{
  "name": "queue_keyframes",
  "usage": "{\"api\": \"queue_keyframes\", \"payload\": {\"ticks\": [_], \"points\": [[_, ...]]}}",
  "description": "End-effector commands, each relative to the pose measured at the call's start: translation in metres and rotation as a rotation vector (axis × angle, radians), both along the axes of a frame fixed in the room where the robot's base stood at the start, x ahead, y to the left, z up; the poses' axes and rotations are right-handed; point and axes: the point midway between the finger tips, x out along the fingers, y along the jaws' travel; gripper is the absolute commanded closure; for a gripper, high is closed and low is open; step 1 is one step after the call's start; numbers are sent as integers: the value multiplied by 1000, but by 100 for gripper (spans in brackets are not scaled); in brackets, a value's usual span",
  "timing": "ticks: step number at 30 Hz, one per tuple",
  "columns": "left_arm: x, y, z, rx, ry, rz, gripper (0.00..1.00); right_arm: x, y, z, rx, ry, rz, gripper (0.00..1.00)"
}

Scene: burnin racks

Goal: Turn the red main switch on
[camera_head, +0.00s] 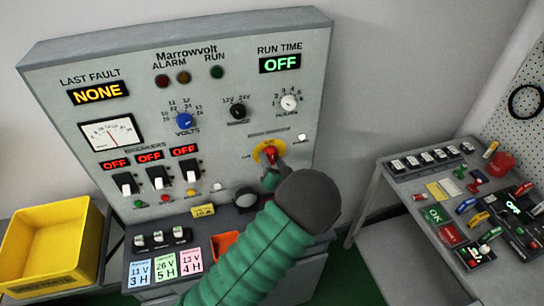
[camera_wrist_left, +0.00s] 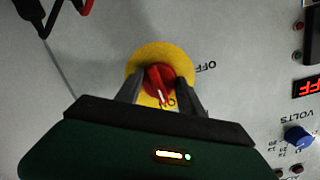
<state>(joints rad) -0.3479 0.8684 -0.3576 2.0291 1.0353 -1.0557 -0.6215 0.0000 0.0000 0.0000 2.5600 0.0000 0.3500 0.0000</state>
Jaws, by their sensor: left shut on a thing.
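The red main switch (camera_head: 269,153) is a red knob on a yellow disc on the front of the grey panel (camera_head: 225,125). In the left wrist view the red knob (camera_wrist_left: 158,77) sits between the two fingers of my left gripper (camera_wrist_left: 160,86), which is shut on it. Its white mark points down in that view, towards the ON label. The OFF label (camera_wrist_left: 206,67) is to the right of the disc. In the head view my green left arm and dark wrist hide most of the left gripper (camera_head: 271,167).
The RUN TIME display (camera_head: 280,64) reads OFF and the LAST FAULT display (camera_head: 98,93) reads NONE. Three breakers (camera_head: 157,177) under OFF displays are left of the switch. A yellow bin (camera_head: 45,235) stands at left; a cluttered side table (camera_head: 385,185) stands at right.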

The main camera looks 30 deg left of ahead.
Motion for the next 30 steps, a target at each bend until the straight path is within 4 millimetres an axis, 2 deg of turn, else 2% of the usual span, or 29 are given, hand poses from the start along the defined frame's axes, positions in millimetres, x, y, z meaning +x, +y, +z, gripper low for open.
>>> {"api": "queue_keyframes", "payload": {"ticks": [1,6,21,22,26,30], "points": [[3,-1,5,16,7,-5,95,0,0,4,0,0,0,64],[3,-1,5,44,39,-5,95,0,0,8,0,0,0,64],[3,-1,4,57,52,-6,95,0,0,8,0,0,0,64],[3,-1,4,57,52,-6,52,0,0,8,0,0,0,64],[3,-1,3,55,54,-4,35,0,0,8,0,0,0,64],[1,-1,2,53,55,-3,33,0,0,8,0,0,0,64]]}}
